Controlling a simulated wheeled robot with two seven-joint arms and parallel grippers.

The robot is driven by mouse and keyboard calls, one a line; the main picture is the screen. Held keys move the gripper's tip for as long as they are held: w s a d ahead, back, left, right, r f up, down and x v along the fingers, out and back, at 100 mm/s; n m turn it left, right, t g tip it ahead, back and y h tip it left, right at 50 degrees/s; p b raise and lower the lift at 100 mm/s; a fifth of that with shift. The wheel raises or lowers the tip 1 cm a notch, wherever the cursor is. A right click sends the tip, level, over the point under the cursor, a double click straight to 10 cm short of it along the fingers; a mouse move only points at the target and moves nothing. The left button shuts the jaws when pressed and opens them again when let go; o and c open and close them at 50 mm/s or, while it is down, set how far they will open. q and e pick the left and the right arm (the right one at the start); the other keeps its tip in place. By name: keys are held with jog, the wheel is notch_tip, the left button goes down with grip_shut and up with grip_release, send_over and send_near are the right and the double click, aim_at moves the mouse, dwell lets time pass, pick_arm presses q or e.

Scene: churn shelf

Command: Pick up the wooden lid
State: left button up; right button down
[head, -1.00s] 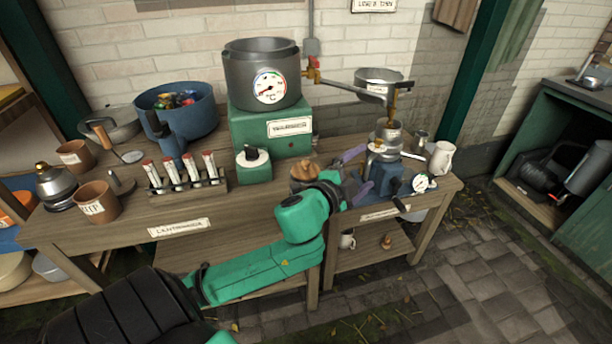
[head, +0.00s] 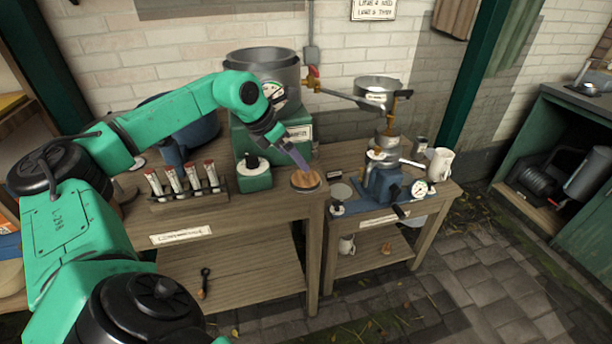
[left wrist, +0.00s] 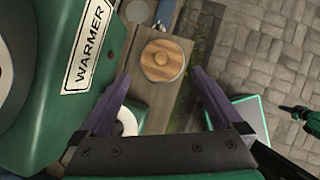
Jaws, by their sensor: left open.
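The wooden lid (head: 305,181) is a round striped wooden disc with a dark rim, near the right front corner of the left bench. It also shows with its round knob in the left wrist view (left wrist: 162,61), between and just beyond the fingertips. My left gripper (head: 300,162) comes down over the lid from the upper left. In the left wrist view its purple fingers (left wrist: 161,76) are spread, with nothing held between them. I cannot tell whether a fingertip touches the lid. My right gripper is not in view.
A green warmer (head: 240,125) carrying a grey pot (head: 262,68) stands behind the lid. A test-tube rack (head: 188,194) is to the left. A blue machine with a gauge (head: 382,182) stands on the right bench.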

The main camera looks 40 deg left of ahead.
aim_at(306, 176)
pick_arm(q)
jog(key=p+x, duration=0.2)
jog(key=x, duration=0.6)
jog(key=shift+w+d+f, duration=0.1)
jog(key=shift+w+d, duration=0.05)
jog(key=shift+w, duration=0.1)
jog(key=shift+s, duration=0.1)
jog(key=c, duration=1)
